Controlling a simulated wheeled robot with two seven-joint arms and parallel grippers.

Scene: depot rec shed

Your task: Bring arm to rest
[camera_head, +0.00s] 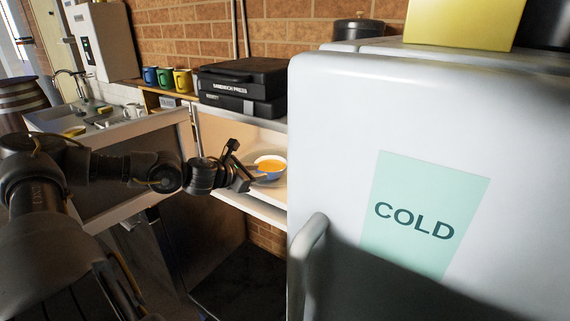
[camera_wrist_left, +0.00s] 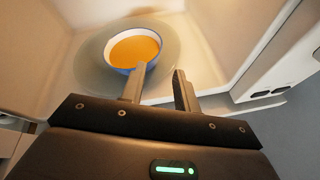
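My left gripper (camera_head: 243,167) is at the open front of a white microwave-like box (camera_head: 213,137). Its two fingers stand apart with nothing between them, as the left wrist view (camera_wrist_left: 159,72) shows. A white and blue bowl (camera_head: 271,174) of orange food sits inside the box, just beyond the fingertips. In the left wrist view the bowl (camera_wrist_left: 133,49) stands upright on a round plate (camera_wrist_left: 88,69). One finger overlaps the bowl's near edge there; I cannot tell whether they touch. My right gripper is not in view.
The box's door (camera_head: 128,188) hangs open on the left, behind my left arm. A white fridge (camera_head: 335,130) marked COLD fills the right side. A black sandwich press (camera_head: 243,78) sits above the box. Several mugs (camera_head: 166,78) and a sink (camera_head: 110,117) are further left.

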